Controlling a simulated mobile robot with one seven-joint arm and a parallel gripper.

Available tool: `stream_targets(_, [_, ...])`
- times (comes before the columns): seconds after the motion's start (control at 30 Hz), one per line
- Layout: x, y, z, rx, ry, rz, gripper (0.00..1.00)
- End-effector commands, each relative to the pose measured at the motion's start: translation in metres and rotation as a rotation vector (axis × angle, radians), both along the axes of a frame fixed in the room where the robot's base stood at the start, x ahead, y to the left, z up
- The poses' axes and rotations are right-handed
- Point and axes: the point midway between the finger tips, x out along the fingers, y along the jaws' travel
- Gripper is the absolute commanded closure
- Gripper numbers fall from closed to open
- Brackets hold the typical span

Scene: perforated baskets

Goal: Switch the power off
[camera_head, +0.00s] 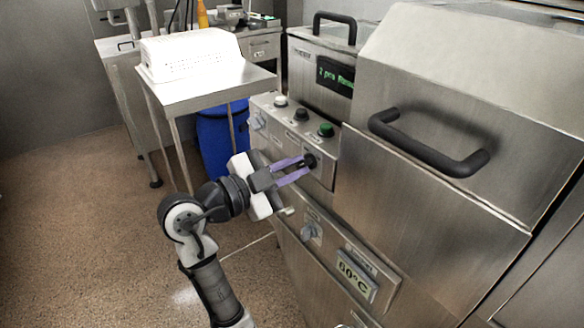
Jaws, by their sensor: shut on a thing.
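A steel machine has a control panel (318,181) on its left face. A dark round knob (312,160) sticks out of the panel's lower right part. My gripper (305,164), with purple fingers, reaches in from the left and is shut on this knob. The fingers hide part of the knob, and its turn position cannot be told. A white button (280,101), a black button (301,114) and a green button (326,130) sit along the panel's top. A grey rotary switch (259,123) is at the panel's left end, and another switch (312,231) is lower down.
A black bar handle (428,150) juts from the machine's hood to the right. A lit display (335,75) stands behind the panel. The floor at left is clear.

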Motion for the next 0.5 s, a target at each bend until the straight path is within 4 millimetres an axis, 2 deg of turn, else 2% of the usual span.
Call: stream_targets(0.5, [0.0000,0.0000,0.0001,-0.237,0.329,-0.002,1.00])
